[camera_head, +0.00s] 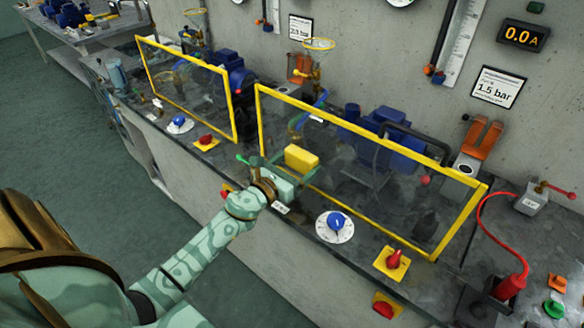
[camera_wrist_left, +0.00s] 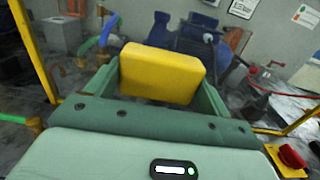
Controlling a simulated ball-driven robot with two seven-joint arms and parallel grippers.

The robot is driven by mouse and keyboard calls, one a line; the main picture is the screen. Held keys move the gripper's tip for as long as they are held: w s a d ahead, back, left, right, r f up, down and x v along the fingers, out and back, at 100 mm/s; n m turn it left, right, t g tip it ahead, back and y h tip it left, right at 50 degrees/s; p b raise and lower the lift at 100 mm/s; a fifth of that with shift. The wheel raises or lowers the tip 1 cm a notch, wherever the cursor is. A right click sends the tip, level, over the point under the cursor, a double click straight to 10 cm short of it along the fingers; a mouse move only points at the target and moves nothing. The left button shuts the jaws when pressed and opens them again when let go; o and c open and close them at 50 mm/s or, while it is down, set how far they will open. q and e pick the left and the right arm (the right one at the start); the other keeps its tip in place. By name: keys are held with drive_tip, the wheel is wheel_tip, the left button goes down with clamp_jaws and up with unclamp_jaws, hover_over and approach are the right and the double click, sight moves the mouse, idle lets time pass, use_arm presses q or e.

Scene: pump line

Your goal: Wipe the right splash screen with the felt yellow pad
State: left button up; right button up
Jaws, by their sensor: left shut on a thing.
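The right splash screen (camera_head: 372,198) is a clear pane in a yellow frame. Dark smudges show on or through it, mostly toward its lower right. My left gripper (camera_head: 290,172) is at the left part of this screen, on the near side. It is shut on the felt yellow pad (camera_head: 301,158). The pad also fills the middle of the left wrist view (camera_wrist_left: 161,74), between the two green fingers (camera_wrist_left: 160,95). The pad is close to the pane; I cannot tell whether it touches. My right gripper is not in view.
The left splash screen (camera_head: 184,88) stands farther along the bench. A blue knob on a white dial (camera_head: 336,224) and a red knob on a yellow plate (camera_head: 392,262) sit in front of the right screen. A red handle with a cable (camera_head: 510,284) stands at right.

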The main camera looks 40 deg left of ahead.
sight(308, 171)
use_arm(q)
drive_tip(key=shift+w, duration=0.9)
idle(0.5)
drive_tip(key=shift+d, duration=0.1)
drive_tip(key=shift+s+d, duration=0.15)
drive_tip(key=shift+d, duration=0.7)
drive_tip(key=shift+s+d, duration=0.15)
drive_tip(key=shift+d, duration=0.7)
drive_tip(key=shift+d+p, duration=0.25)
drive_tip(key=shift+p, duration=0.05)
drive_tip(key=shift+w, duration=0.1)
drive_tip(key=shift+w+a+b, duration=0.15)
drive_tip(key=shift+a+b, duration=0.4)
drive_tip(key=shift+a, duration=0.9)
drive_tip(key=shift+w+a+r, duration=0.1)
drive_tip(key=shift+a+r, duration=0.05)
drive_tip(key=shift+a, duration=0.45)
